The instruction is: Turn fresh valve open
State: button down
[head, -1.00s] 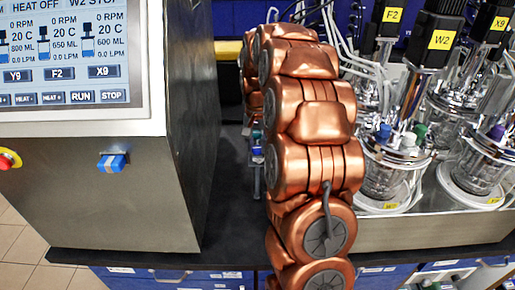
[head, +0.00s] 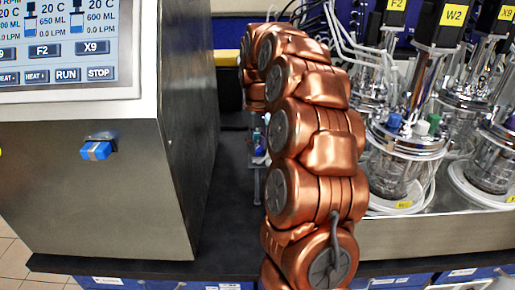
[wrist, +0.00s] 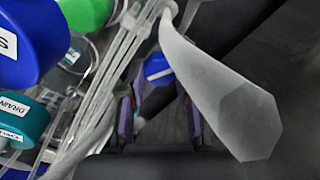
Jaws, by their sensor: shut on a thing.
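In the wrist view my gripper (wrist: 157,112) has its two purple-padded fingers on either side of a dark, partly hidden part. A blue piece with a white line (wrist: 157,68), which looks like a valve handle, sits between and just beyond the fingertips. The gripper appears closed on this valve, but the contact is hard to see. No label for fresh is readable on it. In the head view my copper arm hides the gripper.
In the wrist view a grey translucent tube (wrist: 225,85) crosses close on the right. Thin tubes and a teal cap marked DRAIN (wrist: 22,115) lie left. In the head view, the control cabinet (head: 95,190) stands left and bioreactor vessels (head: 400,165) right.

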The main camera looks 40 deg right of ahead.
aim_at(257, 148)
jog(key=n, duration=0.5)
jog(key=shift+n, duration=0.4)
dwell(0.4)
jog(key=c, duration=0.8)
grip_release()
jog(key=shift+r, duration=0.15)
notch_tip(257, 148, up, 6)
jog(key=shift+r, duration=0.6)
jog(key=shift+a, duration=0.1)
